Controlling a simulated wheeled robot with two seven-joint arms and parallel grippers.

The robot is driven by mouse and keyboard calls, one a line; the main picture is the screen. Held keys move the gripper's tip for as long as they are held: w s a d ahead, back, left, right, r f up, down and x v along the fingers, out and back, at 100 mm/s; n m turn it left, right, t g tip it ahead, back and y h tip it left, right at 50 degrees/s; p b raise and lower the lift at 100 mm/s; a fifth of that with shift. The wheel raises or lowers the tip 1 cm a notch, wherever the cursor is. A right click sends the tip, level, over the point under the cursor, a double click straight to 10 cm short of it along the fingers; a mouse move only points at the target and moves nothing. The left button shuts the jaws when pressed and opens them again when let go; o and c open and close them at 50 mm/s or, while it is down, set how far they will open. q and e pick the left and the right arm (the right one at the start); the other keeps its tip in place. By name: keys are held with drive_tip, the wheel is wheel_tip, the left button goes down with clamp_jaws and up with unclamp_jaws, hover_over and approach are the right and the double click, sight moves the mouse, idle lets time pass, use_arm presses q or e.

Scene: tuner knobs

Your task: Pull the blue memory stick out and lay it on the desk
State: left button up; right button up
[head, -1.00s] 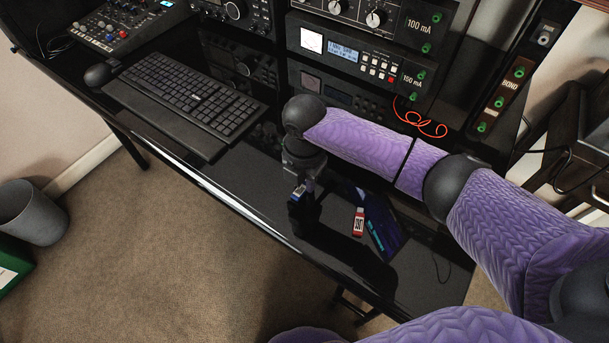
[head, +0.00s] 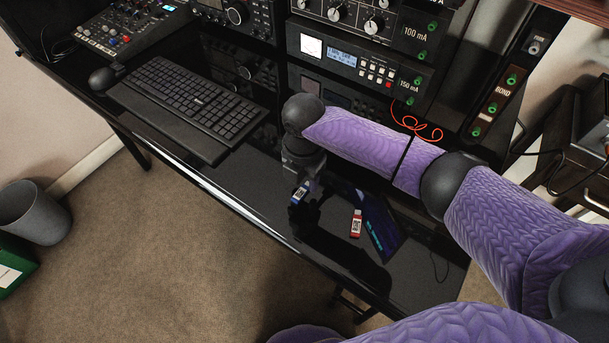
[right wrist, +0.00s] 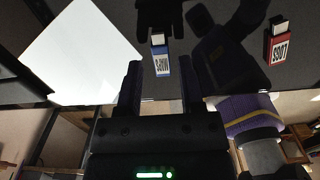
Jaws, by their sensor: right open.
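The blue memory stick (head: 299,194) has a white label and lies on the glossy black desk (head: 235,185), out of any socket. It also shows in the right wrist view (right wrist: 160,58), its metal plug pointing away from my gripper. My right gripper (head: 303,184) is just by the stick; in the right wrist view (right wrist: 158,68) its two fingers are open, with the stick seen in the gap between their tips and no finger visibly touching it. A red memory stick (head: 356,223) lies to the right, also in the right wrist view (right wrist: 277,45). My left gripper is out of view.
A dark booklet (head: 379,225) lies beside the red stick. A keyboard (head: 190,105) and mouse (head: 102,79) are at the left. Radio units (head: 360,68) stand at the back, with a red cable (head: 415,127) before them. The desk's front edge is close to the gripper.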

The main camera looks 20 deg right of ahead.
drive_tip(key=shift+r+p, duration=0.4)
drive_tip(key=shift+r, duration=0.15)
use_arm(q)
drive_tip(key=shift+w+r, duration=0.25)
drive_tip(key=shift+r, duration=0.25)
use_arm(e)
drive_tip(key=shift+f, duration=0.1)
drive_tip(key=shift+o, duration=0.3)
drive_tip(key=o, duration=0.5)
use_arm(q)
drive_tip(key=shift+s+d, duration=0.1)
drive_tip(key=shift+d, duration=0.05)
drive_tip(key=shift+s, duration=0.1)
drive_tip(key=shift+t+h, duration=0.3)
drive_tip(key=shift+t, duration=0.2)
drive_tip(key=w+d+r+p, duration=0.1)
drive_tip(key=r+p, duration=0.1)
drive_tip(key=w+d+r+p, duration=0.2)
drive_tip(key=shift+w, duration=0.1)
use_arm(e)
wheel_tip(320, 180, up, 10)
